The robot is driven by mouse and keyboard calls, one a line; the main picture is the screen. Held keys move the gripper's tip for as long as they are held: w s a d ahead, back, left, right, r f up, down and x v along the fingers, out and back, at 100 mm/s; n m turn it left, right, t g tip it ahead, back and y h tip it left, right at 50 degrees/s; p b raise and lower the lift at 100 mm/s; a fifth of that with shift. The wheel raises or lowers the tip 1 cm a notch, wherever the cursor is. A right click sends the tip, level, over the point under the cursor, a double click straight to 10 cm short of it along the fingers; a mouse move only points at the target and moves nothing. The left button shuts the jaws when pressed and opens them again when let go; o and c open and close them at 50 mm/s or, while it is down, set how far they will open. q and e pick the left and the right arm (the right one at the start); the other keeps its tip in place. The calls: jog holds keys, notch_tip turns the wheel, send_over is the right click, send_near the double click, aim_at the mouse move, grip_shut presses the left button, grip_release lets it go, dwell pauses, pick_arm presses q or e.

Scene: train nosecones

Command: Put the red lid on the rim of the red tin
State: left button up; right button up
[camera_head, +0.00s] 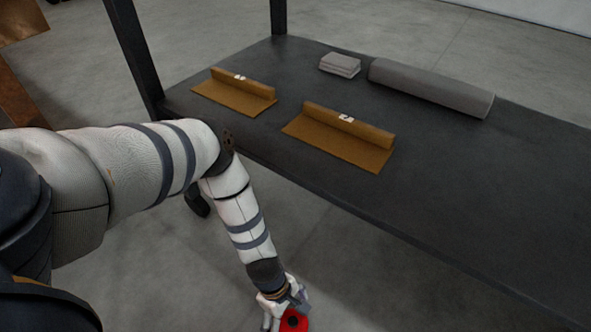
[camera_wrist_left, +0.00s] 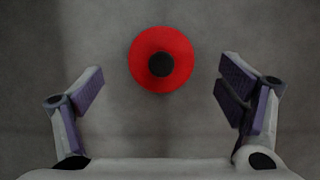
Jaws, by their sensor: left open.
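A round red object with a black round centre (camera_wrist_left: 160,58) looks like the red lid with a dark knob. I cannot tell for sure whether it is the lid alone or what is under it. It also shows at the bottom edge of the head view (camera_head: 291,320), partly cut off beside my left gripper (camera_head: 284,308). In the left wrist view my left gripper (camera_wrist_left: 161,72) is open, with one finger on each side of the red object and clear gaps to both. No separate red tin can be made out. My right gripper is not in view.
A dark table (camera_head: 470,200) fills the right, with two brown mats with rolled edges (camera_head: 240,95) (camera_head: 338,140), a small grey stack (camera_head: 340,65) and a long grey roll (camera_head: 432,86). My left arm reaches down in front of its near edge over grey floor (camera_head: 380,280).

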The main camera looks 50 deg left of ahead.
aim_at(293, 320)
pick_arm(q)
jog(key=b+x, duration=0.1)
jog(key=x, duration=0.3)
jog(key=shift+b, duration=0.3)
jog(key=shift+r, duration=0.15)
jog(key=c, duration=1.4)
jog(key=shift+a, duration=0.1)
jog(key=shift+c, duration=0.2)
jog(key=shift+c, duration=0.6)
